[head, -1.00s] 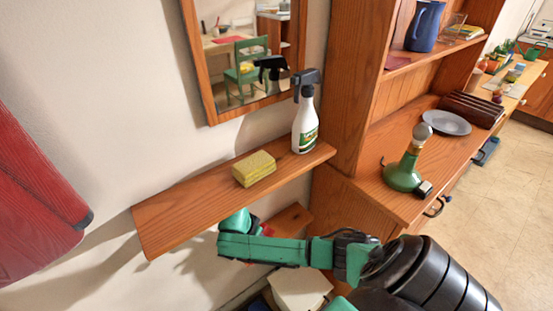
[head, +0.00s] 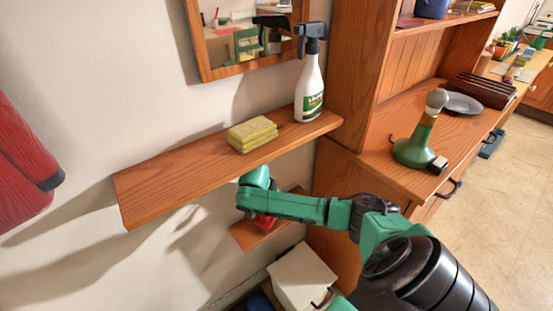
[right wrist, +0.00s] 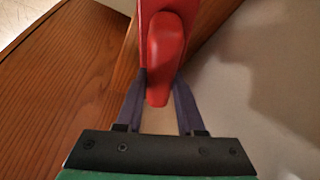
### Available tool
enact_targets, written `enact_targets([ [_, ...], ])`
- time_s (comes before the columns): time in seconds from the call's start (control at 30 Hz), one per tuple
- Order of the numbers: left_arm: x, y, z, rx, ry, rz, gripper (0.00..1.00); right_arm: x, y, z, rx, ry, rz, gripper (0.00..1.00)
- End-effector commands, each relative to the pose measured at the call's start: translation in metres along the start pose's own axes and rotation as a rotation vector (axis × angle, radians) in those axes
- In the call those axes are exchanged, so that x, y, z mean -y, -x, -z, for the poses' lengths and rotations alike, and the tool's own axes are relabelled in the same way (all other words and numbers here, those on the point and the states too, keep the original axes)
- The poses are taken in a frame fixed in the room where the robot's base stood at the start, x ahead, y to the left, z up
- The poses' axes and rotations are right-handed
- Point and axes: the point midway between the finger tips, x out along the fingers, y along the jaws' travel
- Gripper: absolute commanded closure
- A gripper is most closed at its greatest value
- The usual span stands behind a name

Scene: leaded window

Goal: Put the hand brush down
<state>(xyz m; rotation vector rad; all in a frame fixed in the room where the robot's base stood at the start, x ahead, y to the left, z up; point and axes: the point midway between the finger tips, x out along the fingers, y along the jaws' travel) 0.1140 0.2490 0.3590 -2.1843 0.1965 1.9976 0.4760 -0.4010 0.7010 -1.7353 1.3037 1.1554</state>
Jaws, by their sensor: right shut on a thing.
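My right arm comes in from the lower right in the head view and reaches under the upper wooden shelf (head: 165,185). My right gripper (right wrist: 161,82) is shut on the red handle of the hand brush (right wrist: 166,50), one finger on each side. In the head view a small red part of the brush (head: 264,222) shows below my green wrist, at the small lower wooden shelf (head: 247,236). The brush's far end is cut off in the wrist view. I cannot tell whether the brush touches the lower shelf. My left gripper is out of view.
A yellow sponge (head: 252,135) and a spray bottle (head: 309,90) stand on the upper shelf, close above my arm. A white lidded bin (head: 300,278) stands below. A wooden cabinet (head: 350,170) with a green bottle-shaped object (head: 415,148) is at right.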

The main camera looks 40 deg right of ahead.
Motion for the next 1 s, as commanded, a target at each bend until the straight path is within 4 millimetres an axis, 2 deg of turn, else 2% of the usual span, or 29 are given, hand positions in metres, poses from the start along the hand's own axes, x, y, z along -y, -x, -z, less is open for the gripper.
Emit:
enact_targets([
  [0.07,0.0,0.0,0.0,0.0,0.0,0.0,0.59,0.0,-0.002,-0.001,0.0,0.0,0.0,1.0],
  [0.1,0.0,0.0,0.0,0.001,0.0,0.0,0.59,0.0,-0.002,-0.001,0.0,0.0,-0.001,0.59],
  [0.17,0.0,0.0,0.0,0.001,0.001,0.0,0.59,0.0,-0.002,-0.001,0.0,0.0,-0.001,0.36],
  [0.2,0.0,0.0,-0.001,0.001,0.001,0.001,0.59,0.0,-0.002,-0.001,0.0,0.0,-0.001,0.33],
  [0.53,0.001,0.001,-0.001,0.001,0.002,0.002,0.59,0.0,0.0,0.0,-0.001,0.0,0.0,0.33],
  [0.63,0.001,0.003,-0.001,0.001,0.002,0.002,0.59,0.0,0.011,0.0,0.001,0.0,0.001,0.33],
  [0.73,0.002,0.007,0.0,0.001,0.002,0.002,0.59,0.001,0.031,0.001,0.001,-0.001,0.003,0.33],
  [1.0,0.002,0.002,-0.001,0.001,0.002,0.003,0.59,0.001,0.056,-0.063,0.005,0.003,0.002,0.33],
])
